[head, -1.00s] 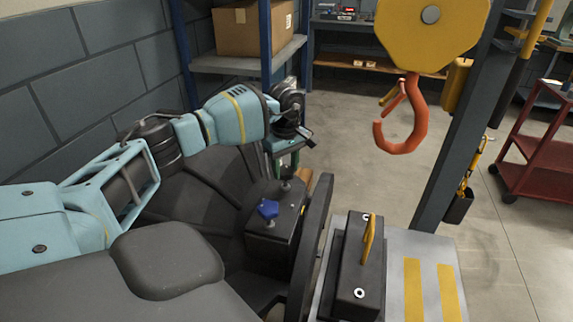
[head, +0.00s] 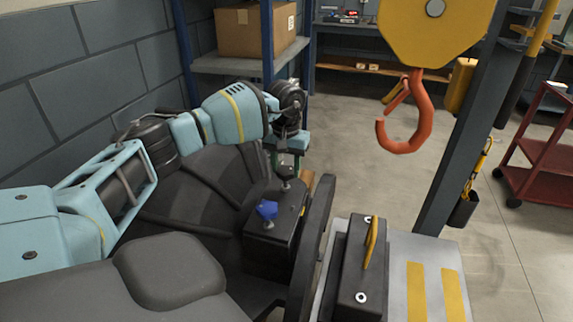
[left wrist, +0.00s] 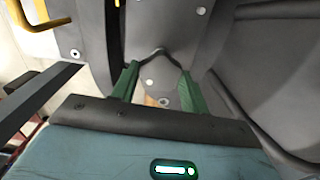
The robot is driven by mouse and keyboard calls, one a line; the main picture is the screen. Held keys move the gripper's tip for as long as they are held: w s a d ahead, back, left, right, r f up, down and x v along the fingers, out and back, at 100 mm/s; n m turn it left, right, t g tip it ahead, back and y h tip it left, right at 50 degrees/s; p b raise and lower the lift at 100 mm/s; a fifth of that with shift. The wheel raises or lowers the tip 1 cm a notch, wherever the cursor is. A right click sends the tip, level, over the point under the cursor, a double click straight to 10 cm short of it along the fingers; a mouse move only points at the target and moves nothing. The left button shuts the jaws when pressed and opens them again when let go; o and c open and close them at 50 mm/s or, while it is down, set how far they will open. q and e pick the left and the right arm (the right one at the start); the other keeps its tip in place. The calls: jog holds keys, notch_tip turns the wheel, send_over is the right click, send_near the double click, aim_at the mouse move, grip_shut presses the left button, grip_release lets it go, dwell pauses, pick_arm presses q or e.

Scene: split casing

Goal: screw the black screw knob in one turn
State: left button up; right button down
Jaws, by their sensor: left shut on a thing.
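The black screw knob (head: 286,172) stands on its stem at the far end of the dark casing block (head: 268,250). A blue knob (head: 267,210) stands on the same block, nearer to me. My left gripper (head: 287,155) points down at the black knob from above, small and partly hidden behind its own wrist. In the left wrist view, the green fingers of my left gripper (left wrist: 160,68) are shut on a dark piece, which fits the black knob; its outline there is hard to make out. My right gripper is not in view.
A long dark casing edge (head: 315,235) rises right of the block. Beyond it, a black box (head: 362,275) with a yellow handle sits on a grey striped plate (head: 430,265). An orange hook (head: 408,130) hangs at the upper right. A shelf (head: 235,65) with a cardboard box stands behind.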

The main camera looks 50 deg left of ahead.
aim_at(286, 170)
pick_arm(q)
jog(key=m, duration=0.5)
jog(key=shift+r, duration=0.1)
jog(key=shift+b, duration=0.3)
dwell(0.4)
jog(key=o, duration=1)
jog(key=shift+r, duration=3.85)
